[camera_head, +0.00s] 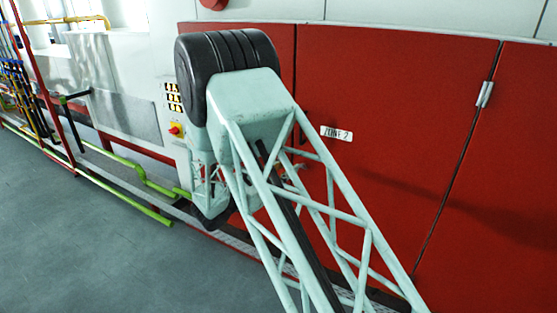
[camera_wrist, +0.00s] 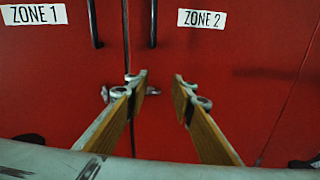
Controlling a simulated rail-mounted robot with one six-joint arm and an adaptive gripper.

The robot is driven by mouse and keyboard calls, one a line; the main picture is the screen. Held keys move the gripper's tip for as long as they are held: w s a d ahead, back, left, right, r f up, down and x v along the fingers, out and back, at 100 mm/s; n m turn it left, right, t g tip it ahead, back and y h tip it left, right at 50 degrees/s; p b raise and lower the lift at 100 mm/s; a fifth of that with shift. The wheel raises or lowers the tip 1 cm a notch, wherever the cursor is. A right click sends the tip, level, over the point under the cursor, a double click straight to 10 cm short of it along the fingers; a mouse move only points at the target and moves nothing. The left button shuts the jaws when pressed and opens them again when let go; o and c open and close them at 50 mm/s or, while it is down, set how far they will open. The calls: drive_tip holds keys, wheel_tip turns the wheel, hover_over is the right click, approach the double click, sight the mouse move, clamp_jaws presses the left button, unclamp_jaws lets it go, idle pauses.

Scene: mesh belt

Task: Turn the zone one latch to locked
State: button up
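In the wrist view, a small grey metal latch fitting (camera_wrist: 152,90) sits on the red doors by the vertical seam. Another grey piece (camera_wrist: 104,94) shows just left of my left finger. The finger hides the stretch between them, so I cannot tell whether they are one latch, or how it is turned. The ZONE 1 label (camera_wrist: 35,14) is on the left door and the ZONE 2 label (camera_wrist: 201,19) on the right. My gripper (camera_wrist: 160,80) is open and empty, its left finger in front of the seam. In the head view my arm mostly hides it.
Two black vertical handles (camera_wrist: 95,22) (camera_wrist: 152,22) flank the seam above the fingers. In the head view, red panels fill the right, with the ZONE 2 label (camera_head: 336,133). A control panel with a red button (camera_head: 176,130) and green pipes (camera_head: 130,196) stand left; the floor there is clear.

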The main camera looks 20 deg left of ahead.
drive_tip(key=s+a+f+n+t+y, duration=0.1)
drive_tip(key=a+f+n+y, duration=0.2)
drive_tip(key=a, duration=0.7)
wheel_tip(320, 180, down, 2)
drive_tip(key=shift+s+a+f+n+p, duration=0.25)
drive_tip(key=shift+s+a+n+p, duration=0.05)
drive_tip(key=shift+s+a+p, duration=0.1)
drive_tip(key=shift+w, duration=0.1)
drive_tip(key=x, duration=1.3)
drive_tip(key=shift+w, duration=0.4)
drive_tip(key=shift+r, duration=0.15)
drive_tip(key=c, duration=0.8)
